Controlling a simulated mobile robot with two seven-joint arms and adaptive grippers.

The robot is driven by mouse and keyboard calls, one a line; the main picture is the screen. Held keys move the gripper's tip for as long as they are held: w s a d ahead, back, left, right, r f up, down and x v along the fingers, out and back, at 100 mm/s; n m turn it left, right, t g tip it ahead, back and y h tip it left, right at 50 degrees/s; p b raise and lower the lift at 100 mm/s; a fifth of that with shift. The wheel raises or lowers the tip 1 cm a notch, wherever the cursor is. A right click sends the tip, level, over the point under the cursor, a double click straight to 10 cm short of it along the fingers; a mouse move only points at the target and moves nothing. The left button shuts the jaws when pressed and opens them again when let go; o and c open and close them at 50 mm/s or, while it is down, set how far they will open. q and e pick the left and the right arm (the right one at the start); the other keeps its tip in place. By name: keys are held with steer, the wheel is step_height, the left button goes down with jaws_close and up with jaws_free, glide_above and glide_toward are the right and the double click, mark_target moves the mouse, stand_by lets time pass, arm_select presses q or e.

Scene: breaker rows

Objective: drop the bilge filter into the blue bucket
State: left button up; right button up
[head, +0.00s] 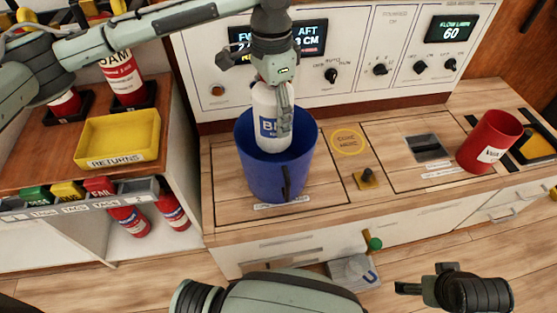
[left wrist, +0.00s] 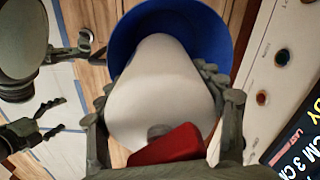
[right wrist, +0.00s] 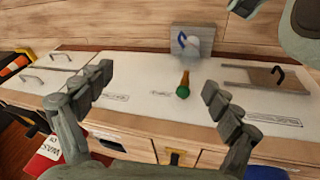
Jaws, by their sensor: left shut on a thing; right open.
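The bilge filter, a white bottle-like cylinder with a blue label (head: 267,128), is upright in my left gripper (head: 274,92). My right gripper (right wrist: 157,100) is open and empty, away from the bucket in front of the cabinet.
A red waste bucket (head: 489,142) stands at the counter's right. A yellow returns tray (head: 118,139) and red extinguisher-like bottles (head: 122,78) are at left. The control panel (head: 350,60) rises behind the blue bucket. A small brass knob (head: 367,178) sticks up on the counter.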

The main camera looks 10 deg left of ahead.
arm_select(q)
steer(key=shift+f, duration=0.35)
step_height(320, 180, down, 2)
steer(key=b, duration=0.4)
steer(key=shift+f, duration=0.2)
steer(key=shift+f+b, duration=0.55)
steer(key=shift+b, duration=0.55)
arm_select(e)
steer(key=w+a+r+n+t+y, duration=0.1)
steer(key=w+a+r+t+y, duration=0.2)
steer(key=w+a+r+t, duration=0.3)
steer(key=w+a+r+t+y, duration=0.3)
steer(key=w+a+r+t, duration=0.3)
steer(key=a+r, duration=0.3)
steer(key=shift+w+a+r+n, duration=0.35)
steer(key=shift+w+r+n, duration=0.1)
steer(key=shift+r, duration=1.6)
arm_select(q)
steer(key=o, duration=1.7)
steer(key=shift+c, duration=0.2)
steer(key=shift+f, duration=0.1)
step_height(320, 180, up, 12)
steer(key=shift+r, duration=0.1)
